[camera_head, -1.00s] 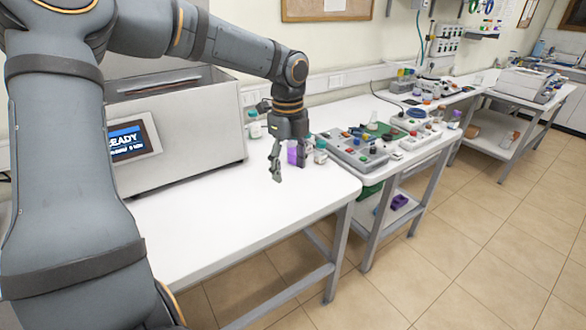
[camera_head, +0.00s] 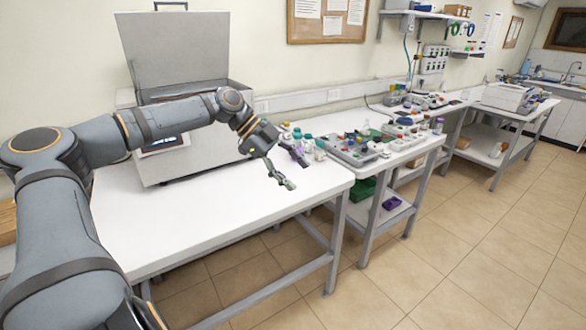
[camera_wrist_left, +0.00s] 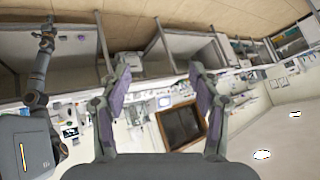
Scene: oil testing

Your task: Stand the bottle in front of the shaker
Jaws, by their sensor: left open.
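The large light grey machine with its lid raised, which I take for the shaker (camera_head: 210,150), stands on the white table at its back; my left arm covers part of its front and screen. Small bottles with teal caps stand near the table's right end, one bottle in front (camera_head: 320,150) and others just behind it. I cannot tell which is the task's bottle. My left gripper (camera_head: 294,173) is open and empty, tilted over the table in front of the bottles. Its spread fingers also show in the wrist view (camera_wrist_left: 160,85). My right gripper (camera_wrist_left: 47,32) shows small there; its jaws are unclear.
The white table (camera_head: 210,215) is bare in front of the machine. A second table with a grey instrument panel (camera_head: 355,148) and small items adjoins on the right. A noticeboard (camera_head: 328,22) hangs on the wall behind.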

